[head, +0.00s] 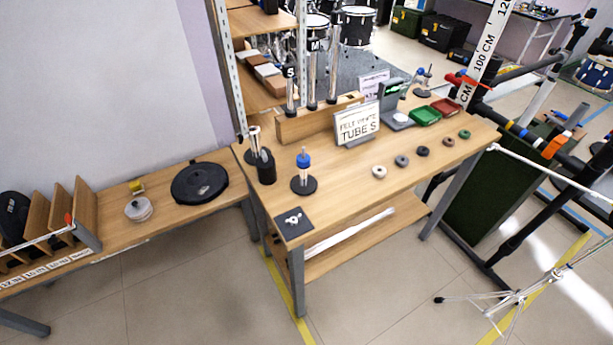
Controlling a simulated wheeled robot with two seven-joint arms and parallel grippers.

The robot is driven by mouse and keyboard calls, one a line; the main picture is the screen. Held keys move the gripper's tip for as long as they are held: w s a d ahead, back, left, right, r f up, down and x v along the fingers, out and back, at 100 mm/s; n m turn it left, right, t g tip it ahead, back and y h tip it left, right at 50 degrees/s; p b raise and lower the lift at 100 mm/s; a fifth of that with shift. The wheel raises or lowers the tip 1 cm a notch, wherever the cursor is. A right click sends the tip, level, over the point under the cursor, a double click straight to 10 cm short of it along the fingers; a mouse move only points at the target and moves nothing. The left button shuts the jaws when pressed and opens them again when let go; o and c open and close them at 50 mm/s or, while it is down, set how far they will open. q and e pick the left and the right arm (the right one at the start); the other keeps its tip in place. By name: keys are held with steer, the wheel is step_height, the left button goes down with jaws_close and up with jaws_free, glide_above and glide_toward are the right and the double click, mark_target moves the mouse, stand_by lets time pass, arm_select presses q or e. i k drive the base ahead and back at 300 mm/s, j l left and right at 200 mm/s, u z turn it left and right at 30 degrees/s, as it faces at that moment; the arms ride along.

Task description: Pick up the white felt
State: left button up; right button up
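The white felt is a small, pale, ring-like pad (379,172) lying flat on the wooden table (345,195) near its front edge. It is the leftmost of a row of small round pads. To its right are a grey pad (402,160), a black pad (423,151), a brown pad (449,142) and a green pad (464,134). A sign (357,124) behind the row reads "FELT WHITE TUBE S". Neither of my grippers shows in the head view. Nothing touches or covers the white pad.
Upright tubes stand in a wooden block (318,120) at the back. A blue-topped post (304,172) and black cup (266,167) stand left. A green tray (425,116) and red tray (446,106) lie back right. The tabletop around the white pad is clear.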

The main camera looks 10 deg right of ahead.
mark_target(378, 171)
steer(key=i+l+u, duration=0.1)
steer(key=l+u, duration=0.15)
steer(key=l, duration=0.85)
steer(key=l+u, duration=0.3)
steer(key=l, duration=0.8)
steer(key=i, duration=0.05)
